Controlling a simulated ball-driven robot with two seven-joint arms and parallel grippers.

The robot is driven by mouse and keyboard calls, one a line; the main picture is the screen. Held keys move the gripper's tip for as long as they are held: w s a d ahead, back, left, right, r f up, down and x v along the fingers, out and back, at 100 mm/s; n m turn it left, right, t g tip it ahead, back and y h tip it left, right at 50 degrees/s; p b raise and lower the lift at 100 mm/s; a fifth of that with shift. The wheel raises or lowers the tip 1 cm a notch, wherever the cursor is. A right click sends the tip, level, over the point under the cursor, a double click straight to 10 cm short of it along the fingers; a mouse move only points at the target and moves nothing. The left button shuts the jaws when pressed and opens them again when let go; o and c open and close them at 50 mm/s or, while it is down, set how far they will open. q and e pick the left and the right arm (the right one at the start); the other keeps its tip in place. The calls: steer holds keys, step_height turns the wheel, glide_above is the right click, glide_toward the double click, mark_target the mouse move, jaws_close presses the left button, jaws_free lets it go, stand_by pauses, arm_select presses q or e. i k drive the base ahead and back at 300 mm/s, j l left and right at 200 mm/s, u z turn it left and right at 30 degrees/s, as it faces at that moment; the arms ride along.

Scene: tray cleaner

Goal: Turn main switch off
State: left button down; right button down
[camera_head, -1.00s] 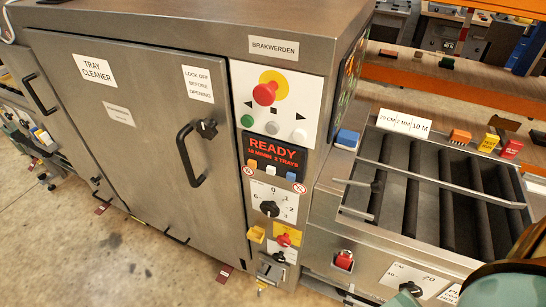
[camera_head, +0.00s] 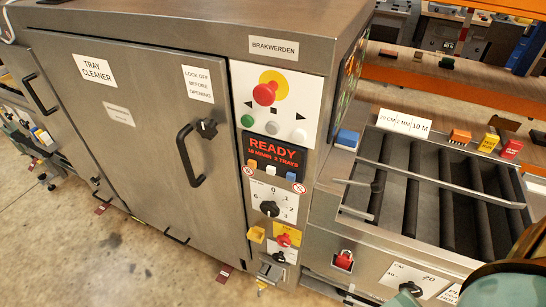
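The tray cleaner (camera_head: 130,170) is a steel cabinet with its door shut. On its control column, low down, a small red rotary switch (camera_head: 284,240) sits on a yellow plate (camera_head: 292,230); this looks like the main switch. Its exact angle is too small to tell. Above it is a black selector knob (camera_head: 269,208) on a white numbered dial. The display (camera_head: 276,153) above that reads READY in red. Neither gripper shows. Green and dark parts of my own arm are at the bottom right, apart from the switch.
A red mushroom button (camera_head: 265,94) on a yellow disc is higher on the column. A black door handle (camera_head: 188,158) sticks out to the left. A small yellow block (camera_head: 256,235) is beside the switch. A roller conveyor (camera_head: 430,190) with metal rails stands at right.

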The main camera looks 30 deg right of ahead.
mark_target(283, 241)
steer(key=z, duration=1.05)
